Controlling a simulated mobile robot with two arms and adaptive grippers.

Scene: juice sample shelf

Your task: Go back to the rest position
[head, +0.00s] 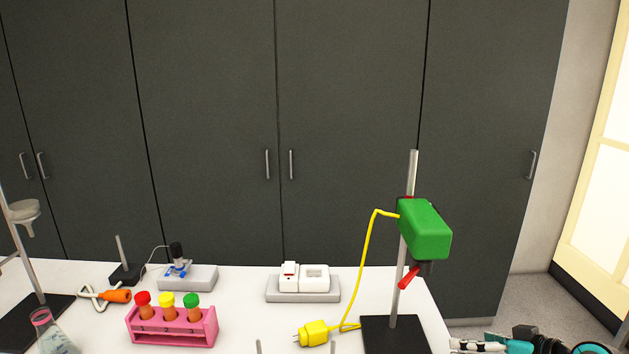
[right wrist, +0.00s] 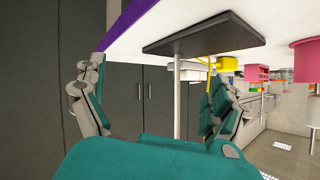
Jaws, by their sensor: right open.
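My right gripper shows at the lower right edge of the head view (head: 480,345), just right of the table's right edge and mostly cut off. My left gripper is in neither view.
A stand with a black base (head: 395,335) and a green box (head: 425,230) is nearest my right gripper. A yellow plug (head: 313,333), a white socket block (head: 303,290), a pink tube rack (head: 172,328) and a flask (head: 52,335) stand leftward. Dark cabinets (head: 350,100) are behind.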

